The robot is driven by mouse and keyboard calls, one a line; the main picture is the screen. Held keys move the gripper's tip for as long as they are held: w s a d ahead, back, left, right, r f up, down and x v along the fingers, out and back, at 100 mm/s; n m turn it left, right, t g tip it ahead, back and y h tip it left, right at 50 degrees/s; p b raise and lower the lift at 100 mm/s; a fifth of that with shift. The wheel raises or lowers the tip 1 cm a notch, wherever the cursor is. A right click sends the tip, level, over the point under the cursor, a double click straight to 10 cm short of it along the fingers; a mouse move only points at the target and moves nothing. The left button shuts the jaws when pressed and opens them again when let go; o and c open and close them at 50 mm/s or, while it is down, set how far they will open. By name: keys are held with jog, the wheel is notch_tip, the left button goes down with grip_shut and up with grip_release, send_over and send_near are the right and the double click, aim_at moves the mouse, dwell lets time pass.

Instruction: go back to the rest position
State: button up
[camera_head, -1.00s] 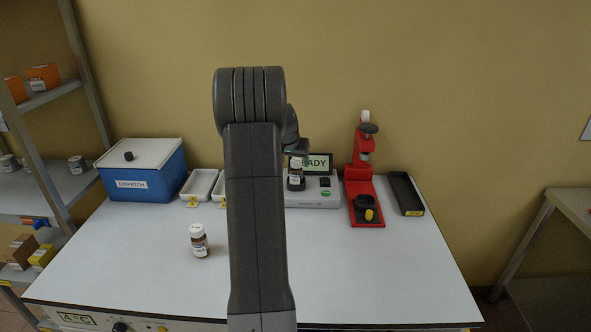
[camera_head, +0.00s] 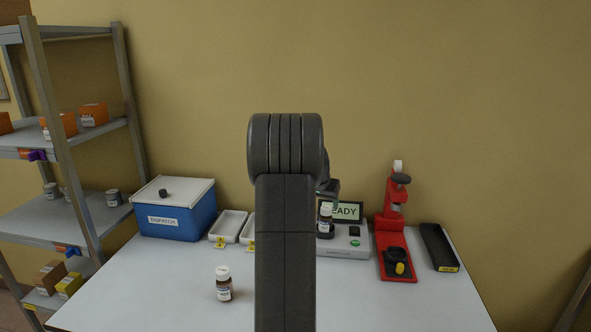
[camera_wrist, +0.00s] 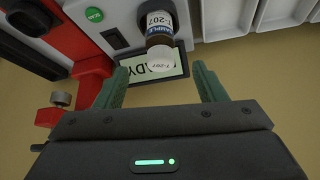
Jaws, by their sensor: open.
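My gripper (camera_wrist: 161,70) is open, its two green fingers apart with nothing gripped. In the head view my own arm hides most of it; a part shows just right of the arm (camera_head: 331,187). A brown sample bottle (camera_wrist: 158,24) with a white cap and a label reading 207 stands on the analyser (camera_head: 345,252). In the wrist view the bottle lies just beyond the fingertips, and its cap shows near the gap between them. The bottle also shows in the head view (camera_head: 325,222), just below the gripper. The analyser's screen (camera_head: 347,210) reads READY.
Another brown bottle (camera_head: 223,288) stands on the white table (camera_head: 180,300). A blue dispatch box (camera_head: 175,219), white trays (camera_head: 229,227), a red stand (camera_head: 390,240) and a black tray (camera_head: 439,247) line the back. A shelf (camera_head: 70,215) stands at left. The table's front right is clear.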

aim_at(325, 217)
jog(key=p+x, duration=0.1)
jog(key=x, duration=0.9)
jog(key=shift+w+f+p, duration=0.15)
jog(key=shift+f+p, duration=0.15)
jog(key=shift+p, duration=0.05)
jog(key=shift+f+b, duration=0.3)
jog(key=shift+b, duration=0.1)
jog(key=shift+r+p, duration=0.3)
jog(key=shift+f+b, duration=0.25)
jog(key=shift+b, duration=0.05)
